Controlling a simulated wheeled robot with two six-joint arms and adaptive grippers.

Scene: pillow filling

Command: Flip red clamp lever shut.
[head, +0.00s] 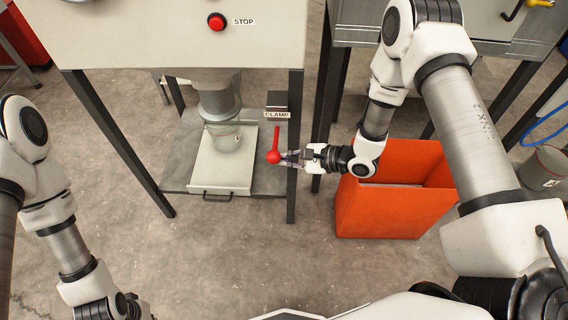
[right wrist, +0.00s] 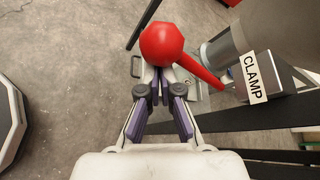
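The red clamp lever (head: 275,147) has a round red ball knob and a red rod, beside the small block with the CLAMP label (head: 277,115). In the head view the rod runs from the block toward me, with the knob at its near end. My right gripper (head: 287,157) is at the knob's right side. In the right wrist view the lever's knob (right wrist: 162,44) is right at the fingertips of my right gripper (right wrist: 158,84). The fingers are drawn together with nothing seen between them; contact with the knob is unclear. My left gripper (head: 132,306) is cut off at the bottom edge.
A metal spout (head: 218,105) stands over a pale tray (head: 210,180) with a handle. The machine's dark front leg (head: 293,190) is close to my right gripper. An orange bin (head: 385,210) stands below my right arm. A red STOP button (head: 217,21) is above.

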